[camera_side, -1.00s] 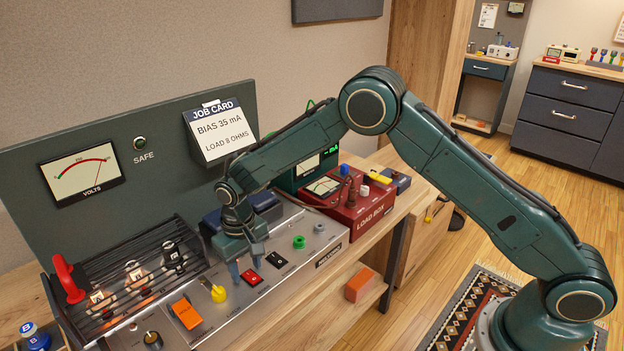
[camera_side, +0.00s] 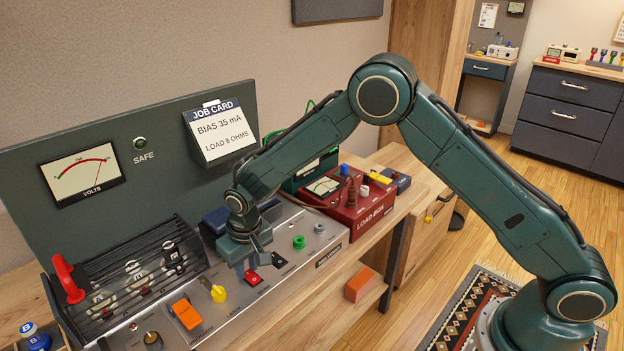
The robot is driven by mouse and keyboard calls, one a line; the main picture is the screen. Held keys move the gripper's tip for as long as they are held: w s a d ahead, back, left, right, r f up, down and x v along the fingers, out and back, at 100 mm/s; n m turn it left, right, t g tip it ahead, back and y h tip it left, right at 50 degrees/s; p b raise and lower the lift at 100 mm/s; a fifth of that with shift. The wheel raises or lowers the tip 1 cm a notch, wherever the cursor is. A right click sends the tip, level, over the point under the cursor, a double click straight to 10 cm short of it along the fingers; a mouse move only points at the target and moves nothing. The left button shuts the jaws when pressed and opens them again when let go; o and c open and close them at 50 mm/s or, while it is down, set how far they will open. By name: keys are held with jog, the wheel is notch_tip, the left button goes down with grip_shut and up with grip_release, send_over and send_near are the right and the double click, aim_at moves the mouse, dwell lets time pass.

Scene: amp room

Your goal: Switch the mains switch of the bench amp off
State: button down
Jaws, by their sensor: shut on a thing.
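The bench amp (camera_side: 325,235) lies along the bench with switches and knobs on its sloping grey front panel. A red rocker switch (camera_side: 254,279) sits in the panel, with a black rocker switch (camera_side: 279,260) to its right; their small labels are unreadable. My gripper (camera_side: 251,269) is down at the panel, at the red switch, with its fingers shut there. The fingers partly hide the switch, and its tilt is too small to read. The valves (camera_side: 133,268) behind the grille look dark.
An orange switch (camera_side: 186,314) and a yellow-handled lever (camera_side: 217,293) stand left of my gripper; a green knob (camera_side: 298,242) is to the right. The job card (camera_side: 220,135) and volts meter (camera_side: 83,175) are on the back panel. A red load box (camera_side: 358,209) stands farther right.

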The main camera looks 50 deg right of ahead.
jog(key=shift+s+r+t, duration=0.1)
jog(key=shift+s+t, duration=0.05)
jog(key=shift+t, duration=0.45)
jog(key=c, duration=1.2)
grip_release()
jog(key=shift+c, duration=0.2)
jog(key=v, duration=1.4)
jog(key=shift+s, duration=0.1)
